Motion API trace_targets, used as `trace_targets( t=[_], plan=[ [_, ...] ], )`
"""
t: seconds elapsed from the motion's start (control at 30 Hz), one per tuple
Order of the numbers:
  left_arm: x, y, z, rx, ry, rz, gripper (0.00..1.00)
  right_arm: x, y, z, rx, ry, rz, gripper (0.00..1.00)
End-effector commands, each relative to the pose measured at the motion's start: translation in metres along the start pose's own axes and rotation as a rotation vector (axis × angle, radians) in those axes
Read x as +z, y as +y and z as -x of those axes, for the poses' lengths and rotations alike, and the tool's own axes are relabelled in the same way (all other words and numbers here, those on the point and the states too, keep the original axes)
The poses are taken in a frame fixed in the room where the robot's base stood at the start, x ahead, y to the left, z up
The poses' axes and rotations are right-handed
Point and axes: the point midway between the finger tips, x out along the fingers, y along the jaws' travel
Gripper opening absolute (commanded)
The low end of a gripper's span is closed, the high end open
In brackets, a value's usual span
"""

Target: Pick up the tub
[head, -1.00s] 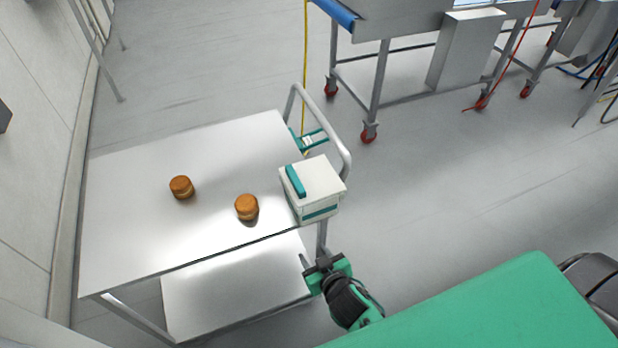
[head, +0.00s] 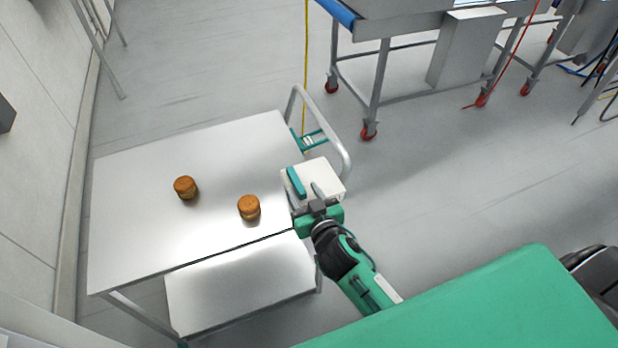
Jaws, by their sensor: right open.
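My left gripper is not in view.
Two brown filled rounds, a left one (head: 185,187) and a right one (head: 249,207), stand on the cart top (head: 140,235). A curved rail (head: 343,150) and a teal frame (head: 314,138) are behind the tub.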

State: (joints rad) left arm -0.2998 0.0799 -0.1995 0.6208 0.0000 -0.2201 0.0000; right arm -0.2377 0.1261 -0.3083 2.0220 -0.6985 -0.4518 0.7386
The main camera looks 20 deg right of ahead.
Motion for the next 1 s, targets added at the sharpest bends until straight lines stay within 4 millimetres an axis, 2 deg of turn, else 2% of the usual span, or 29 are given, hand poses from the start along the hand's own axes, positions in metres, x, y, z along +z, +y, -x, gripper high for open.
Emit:
trace_targets(
  t=[0.27, 0.43, 0.6, 0.9, 0.93, 1.0],
  plan=[
    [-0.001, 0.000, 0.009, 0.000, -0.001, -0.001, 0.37, -0.002, 0.000, -0.016, 0.000, -0.001, 0.001, 0.45],
    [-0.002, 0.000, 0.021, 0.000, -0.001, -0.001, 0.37, -0.002, -0.001, -0.038, 0.001, 0.000, 0.002, 0.45],
    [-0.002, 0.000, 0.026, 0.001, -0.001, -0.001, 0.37, 0.001, -0.001, -0.056, 0.000, 0.000, 0.002, 0.45],
    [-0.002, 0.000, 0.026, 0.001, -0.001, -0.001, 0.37, 0.002, -0.001, -0.060, 0.000, 0.000, 0.000, 0.45],
    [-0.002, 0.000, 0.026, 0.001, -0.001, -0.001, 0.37, 0.002, -0.001, -0.060, 0.000, 0.000, 0.000, 0.43],
    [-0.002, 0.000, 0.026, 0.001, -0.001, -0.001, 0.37, 0.002, -0.001, -0.060, 0.000, 0.000, 0.000, 0.29]
  ],
)
